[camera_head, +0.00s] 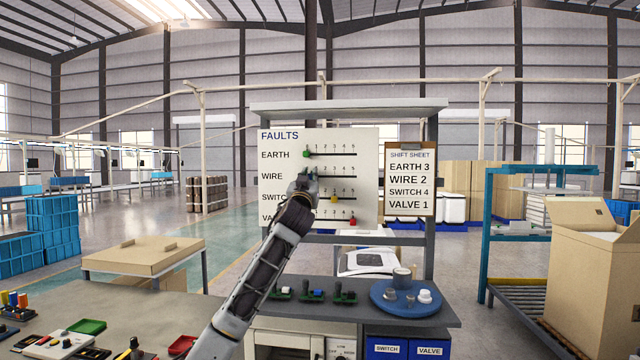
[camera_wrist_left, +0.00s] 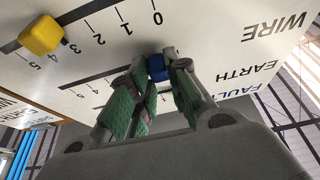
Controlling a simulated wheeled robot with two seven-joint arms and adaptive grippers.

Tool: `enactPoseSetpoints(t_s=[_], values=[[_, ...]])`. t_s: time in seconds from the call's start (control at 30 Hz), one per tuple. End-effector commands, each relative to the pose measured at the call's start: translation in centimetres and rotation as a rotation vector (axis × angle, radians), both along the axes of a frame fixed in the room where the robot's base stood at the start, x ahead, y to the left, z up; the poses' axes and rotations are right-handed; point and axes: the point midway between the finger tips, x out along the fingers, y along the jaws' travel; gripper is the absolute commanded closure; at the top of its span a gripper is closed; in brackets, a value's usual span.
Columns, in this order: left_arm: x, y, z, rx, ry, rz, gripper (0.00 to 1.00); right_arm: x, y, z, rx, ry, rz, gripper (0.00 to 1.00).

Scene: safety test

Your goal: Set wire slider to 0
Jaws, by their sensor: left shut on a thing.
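The fault board (camera_head: 368,140) stands upright, with labelled slider rows. My left gripper (camera_head: 303,182) is at the left end of the WIRE row and hides its knob in the head view. In the left wrist view, where the board appears upside down, my left gripper (camera_wrist_left: 165,68) is shut on the blue wire knob (camera_wrist_left: 157,66). My right gripper is not in view.
The green knob (camera_head: 306,153) is at the left end of EARTH. The yellow knob (camera_head: 333,199) is mid-track on SWITCH, and the red knob (camera_head: 352,219) is at the right on VALVE. A shift sheet (camera_head: 409,180) hangs to the right. A blue round tray (camera_head: 385,303) stands below.

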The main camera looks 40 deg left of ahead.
Motion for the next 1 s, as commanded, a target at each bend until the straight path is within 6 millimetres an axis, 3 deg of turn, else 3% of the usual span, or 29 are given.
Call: enactPoseSetpoints(t_s=[0.2,0.6,0.63,0.8,1.0], values=[[-0.8,1.3,-0.2,-0.001,0.002,0.001,1.0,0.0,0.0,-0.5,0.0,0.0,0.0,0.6],[-0.9,1.7,-0.1,-0.002,0.003,0.002,1.0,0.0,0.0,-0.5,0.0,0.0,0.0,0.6],[-0.9,1.7,-0.1,-0.002,0.003,0.002,0.81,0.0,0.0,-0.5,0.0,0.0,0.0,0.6],[-0.9,1.6,-0.1,-0.001,0.003,0.002,0.61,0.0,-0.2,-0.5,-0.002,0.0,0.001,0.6],[-0.9,1.6,0.0,-0.001,0.002,0.001,0.61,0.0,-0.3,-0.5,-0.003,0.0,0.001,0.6]])
